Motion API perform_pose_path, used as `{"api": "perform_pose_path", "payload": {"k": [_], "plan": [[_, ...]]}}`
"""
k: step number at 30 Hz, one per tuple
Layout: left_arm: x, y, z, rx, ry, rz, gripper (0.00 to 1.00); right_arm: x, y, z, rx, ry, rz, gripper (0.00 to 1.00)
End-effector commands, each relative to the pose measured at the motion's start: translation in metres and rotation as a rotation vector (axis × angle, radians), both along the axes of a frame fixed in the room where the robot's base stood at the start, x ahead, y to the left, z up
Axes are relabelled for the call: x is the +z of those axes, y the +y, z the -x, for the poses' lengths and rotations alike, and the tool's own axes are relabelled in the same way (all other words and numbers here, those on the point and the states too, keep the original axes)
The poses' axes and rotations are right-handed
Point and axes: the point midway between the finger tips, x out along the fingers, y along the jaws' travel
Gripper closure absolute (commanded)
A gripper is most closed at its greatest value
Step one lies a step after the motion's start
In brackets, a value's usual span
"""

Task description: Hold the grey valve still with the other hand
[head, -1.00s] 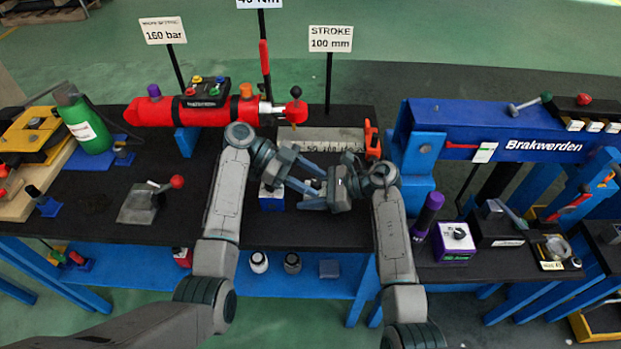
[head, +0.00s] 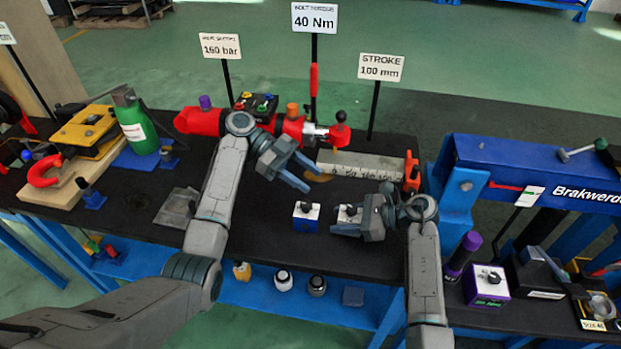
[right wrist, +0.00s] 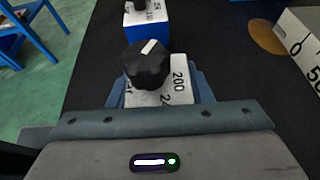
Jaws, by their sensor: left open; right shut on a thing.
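The grey valve (head: 348,212) is a small light block with a black knob on top, in front of the white scale bar. My right gripper (head: 344,223) is shut on it. In the right wrist view, the valve's pale top (right wrist: 172,92) shows "200" and its black knob (right wrist: 147,65) has a white mark. A finger lies along each side, and the valve's lower body is hidden. My left gripper (head: 313,181) is open and empty, behind the valves and apart from them, in front of the red cylinder.
A blue valve (head: 305,219) stands just left of the grey one; it also shows in the right wrist view (right wrist: 148,33). The scale bar (head: 362,165) and red cylinder (head: 205,122) lie behind. The blue Brakwerden frame (head: 535,180) stands at right. The black bench (head: 255,240) is clear at front left.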

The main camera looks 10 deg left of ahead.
Motion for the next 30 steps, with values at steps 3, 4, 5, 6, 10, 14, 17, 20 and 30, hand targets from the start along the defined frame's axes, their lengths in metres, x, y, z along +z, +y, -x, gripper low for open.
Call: {"api": "perform_pose_path", "payload": {"k": [3,4,5,6,10,14,17,20,30], "plan": [[0.0,0.0,0.0,0.0,0.0,0.0,0.54,0.0,0.0,0.0,0.0,0.0,0.0,0.53],[0.0,0.0,0.0,0.0,0.0,0.0,0.54,0.0,0.0,0.0,0.0,0.0,0.0,0.47],[0.0,0.0,0.0,0.0,0.0,0.0,0.54,0.0,0.0,0.0,0.0,0.0,0.0,0.41],[0.0,0.0,0.0,0.0,0.0,0.0,0.54,0.0,0.0,0.0,0.0,0.0,0.0,0.33],[0.0,0.0,0.0,0.0,0.0,0.0,0.54,0.0,0.0,0.0,0.0,0.0,0.0,0.29],[0.0,0.0,0.0,0.0,0.0,0.0,0.54,0.0,0.0,0.0,0.0,0.0,0.0,0.29],[0.0,0.0,0.0,0.0,0.0,0.0,0.54,0.001,-0.003,0.0,-0.001,0.0,0.001,0.29],[0.0,0.0,0.0,0.0,0.0,-0.001,0.54,0.005,-0.013,0.0,-0.001,-0.003,0.002,0.29],[0.0,0.0,0.0,0.0,0.0,-0.001,0.54,0.031,-0.078,0.003,-0.002,-0.003,0.004,0.29]]}}
